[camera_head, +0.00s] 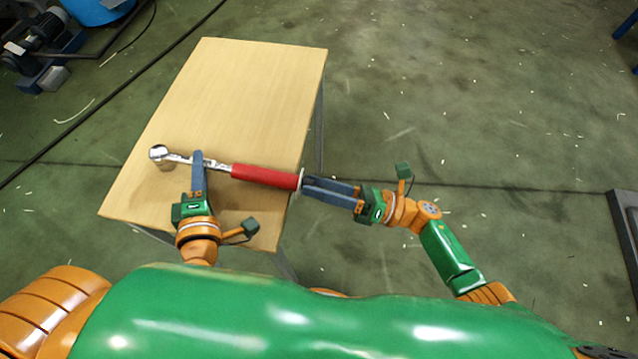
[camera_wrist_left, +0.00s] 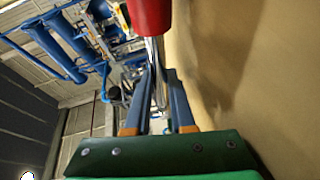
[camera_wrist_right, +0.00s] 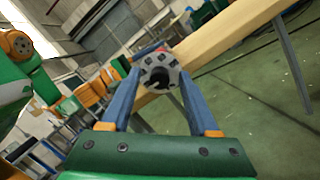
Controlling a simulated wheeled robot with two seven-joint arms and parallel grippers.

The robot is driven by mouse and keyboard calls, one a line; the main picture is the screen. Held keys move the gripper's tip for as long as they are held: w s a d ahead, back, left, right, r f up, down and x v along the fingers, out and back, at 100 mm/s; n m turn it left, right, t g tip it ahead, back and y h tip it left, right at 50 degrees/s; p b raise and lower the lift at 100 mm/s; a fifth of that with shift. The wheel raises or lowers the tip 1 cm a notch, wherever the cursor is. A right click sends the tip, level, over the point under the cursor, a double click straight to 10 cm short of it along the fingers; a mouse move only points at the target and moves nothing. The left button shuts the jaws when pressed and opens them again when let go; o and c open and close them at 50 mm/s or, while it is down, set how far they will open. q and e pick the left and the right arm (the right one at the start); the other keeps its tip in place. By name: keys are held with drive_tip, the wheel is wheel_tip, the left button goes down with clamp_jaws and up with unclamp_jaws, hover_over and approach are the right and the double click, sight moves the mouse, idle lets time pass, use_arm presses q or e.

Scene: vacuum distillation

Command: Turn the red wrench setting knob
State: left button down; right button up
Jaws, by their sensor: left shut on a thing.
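The wrench has a red handle (camera_head: 264,175), a silver shaft and a round ratchet head (camera_head: 159,154). It is held over the wooden table, its handle end reaching the table's right edge. My left gripper (camera_head: 198,158) is shut on the silver shaft between head and handle; the left wrist view also shows the shaft (camera_wrist_left: 153,55) between the fingers. The setting knob (camera_head: 300,179) is at the handle's right end. My right gripper (camera_head: 306,184) is open there, its fingertips on either side of the knob. The right wrist view shows the knob's end face (camera_wrist_right: 158,76) between them.
The wooden table (camera_head: 250,85) is otherwise bare, with free room behind the wrench. A blue machine (camera_head: 45,35) stands on the floor at the far left. A dark frame (camera_head: 625,225) is at the right edge. The floor right of the table is clear.

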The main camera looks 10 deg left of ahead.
idle(0.3)
drive_tip(key=v, duration=1.2)
use_arm(q)
drive_tip(key=c, duration=0.7)
unclamp_jaws()
drive_tip(key=shift+s+d, duration=0.2)
drive_tip(key=shift+s, duration=0.15)
drive_tip(key=v, duration=1.1)
drive_tip(key=shift+s+r, duration=0.1)
drive_tip(key=shift+r, duration=0.05)
drive_tip(key=shift+d, duration=0.1)
